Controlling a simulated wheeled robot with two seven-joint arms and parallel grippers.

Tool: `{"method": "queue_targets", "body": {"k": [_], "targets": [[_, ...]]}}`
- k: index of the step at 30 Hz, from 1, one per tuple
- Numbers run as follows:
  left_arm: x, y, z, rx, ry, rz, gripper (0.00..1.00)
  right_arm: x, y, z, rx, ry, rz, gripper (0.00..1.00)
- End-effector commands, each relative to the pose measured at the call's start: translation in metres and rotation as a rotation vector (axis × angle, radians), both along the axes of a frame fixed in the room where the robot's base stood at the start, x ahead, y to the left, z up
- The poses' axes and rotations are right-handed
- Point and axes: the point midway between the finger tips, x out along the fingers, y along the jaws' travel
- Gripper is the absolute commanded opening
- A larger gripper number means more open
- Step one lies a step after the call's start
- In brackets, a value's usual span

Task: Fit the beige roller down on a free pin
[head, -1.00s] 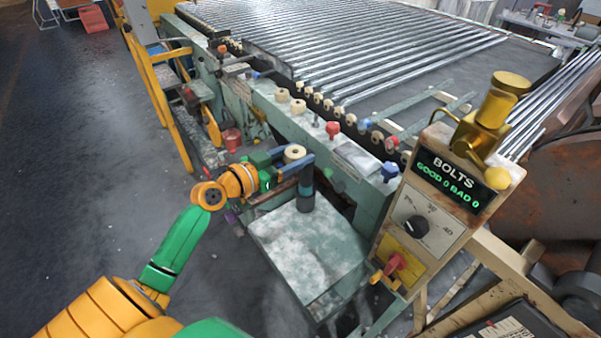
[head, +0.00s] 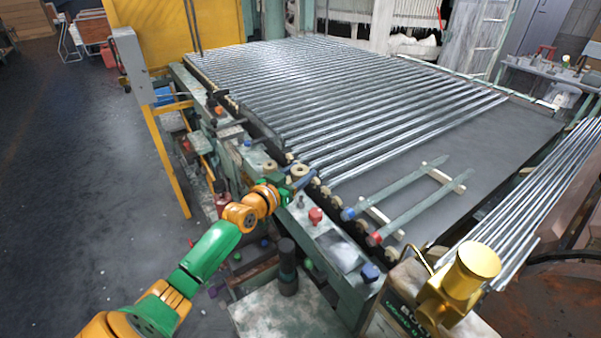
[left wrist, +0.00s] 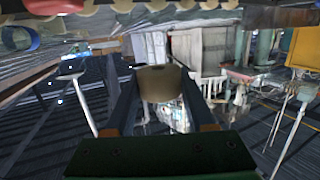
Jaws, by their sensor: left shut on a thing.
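My left gripper (head: 298,182) is shut on the beige roller (head: 299,170), a short round piece with a hole in its top. It holds the roller above the near rail of the machine. In the left wrist view the beige roller (left wrist: 160,84) sits between the two dark fingers. Another beige roller (head: 270,166) stands on the rail to the left of the gripper. A dark upright pin (head: 300,203) with no roller on it shows on the rail just below the gripper. The gripper hides part of the rail. My right gripper is not in view.
A red knob (head: 316,216) and a blue knob (head: 369,272) stand on the rail to the right. Glass tubes (head: 350,105) lie across the machine behind. A dark cylinder (head: 287,262) stands in front of the rail, by a pale tabletop (head: 265,315). A brass fitting (head: 470,275) is at front right.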

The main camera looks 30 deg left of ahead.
Motion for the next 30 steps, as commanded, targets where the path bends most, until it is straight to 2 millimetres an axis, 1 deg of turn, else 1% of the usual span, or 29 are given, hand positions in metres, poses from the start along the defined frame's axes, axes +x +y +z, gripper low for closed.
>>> {"method": "queue_targets", "body": {"k": [1, 9, 13, 16, 30], "targets": [[0.000, 0.000, -0.007, 0.000, 0.000, 0.000, 0.01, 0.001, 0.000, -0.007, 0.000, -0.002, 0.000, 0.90], [0.000, 0.000, -0.042, 0.001, 0.000, 0.001, 0.01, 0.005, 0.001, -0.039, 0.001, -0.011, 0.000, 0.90], [0.000, 0.000, -0.054, 0.000, 0.000, 0.000, 0.01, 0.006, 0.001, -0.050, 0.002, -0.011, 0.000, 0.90], [0.000, 0.000, -0.056, 0.000, 0.000, 0.000, 0.01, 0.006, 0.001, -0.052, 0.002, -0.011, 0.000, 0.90], [0.000, 0.000, -0.054, 0.000, -0.001, 0.000, 0.01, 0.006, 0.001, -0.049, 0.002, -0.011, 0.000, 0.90]]}}
